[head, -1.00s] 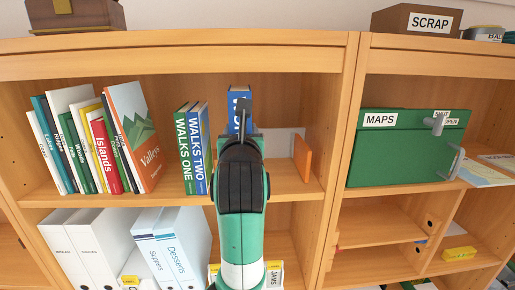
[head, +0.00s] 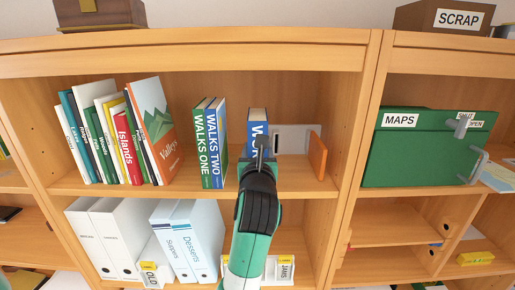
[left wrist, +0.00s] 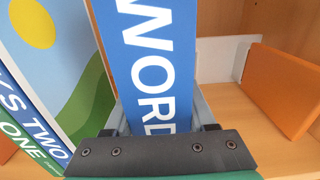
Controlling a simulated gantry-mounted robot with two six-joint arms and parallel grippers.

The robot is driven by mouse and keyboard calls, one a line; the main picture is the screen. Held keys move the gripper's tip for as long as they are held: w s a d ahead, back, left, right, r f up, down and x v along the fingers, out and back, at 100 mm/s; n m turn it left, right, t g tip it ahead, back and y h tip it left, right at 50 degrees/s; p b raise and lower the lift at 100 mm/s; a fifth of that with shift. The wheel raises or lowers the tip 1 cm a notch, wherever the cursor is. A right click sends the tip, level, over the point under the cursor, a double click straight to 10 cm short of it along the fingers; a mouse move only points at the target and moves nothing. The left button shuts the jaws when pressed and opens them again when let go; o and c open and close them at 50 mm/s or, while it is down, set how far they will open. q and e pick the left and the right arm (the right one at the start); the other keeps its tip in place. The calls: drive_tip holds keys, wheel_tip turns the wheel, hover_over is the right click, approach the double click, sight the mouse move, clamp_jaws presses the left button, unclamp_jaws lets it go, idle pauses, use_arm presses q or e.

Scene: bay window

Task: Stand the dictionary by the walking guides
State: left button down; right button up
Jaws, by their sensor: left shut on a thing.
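The dictionary (head: 257,118) is a blue book with white lettering, upright on the upper shelf level. The left wrist view shows its spine (left wrist: 155,65) reading "WORD", with the lower part hidden by my gripper. My left gripper (head: 261,150) is shut on it, one finger on each side. The walking guides, green WALKS ONE (head: 203,150) and blue WALKS TWO (head: 217,150), stand upright to its left. A gap separates WALKS TWO from the dictionary. I cannot tell whether the dictionary's base touches the shelf. My right gripper is not in view.
An orange block (head: 317,156) and a white plate (head: 290,138) stand right of the dictionary. A row of leaning books (head: 120,135) is at the left. The green MAPS box (head: 410,155) is beyond the divider. White binders (head: 185,240) fill part of the lower shelf.

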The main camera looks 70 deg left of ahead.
use_arm(q)
drive_tip(key=shift+c, duration=1.1)
unclamp_jaws()
drive_tip(key=shift+f, duration=0.15)
drive_tip(key=shift+d, duration=0.1)
drive_tip(key=b+v, duration=0.2)
drive_tip(key=v, duration=0.9)
drive_tip(key=shift+s+d, duration=0.25)
drive_tip(key=shift+d, duration=0.05)
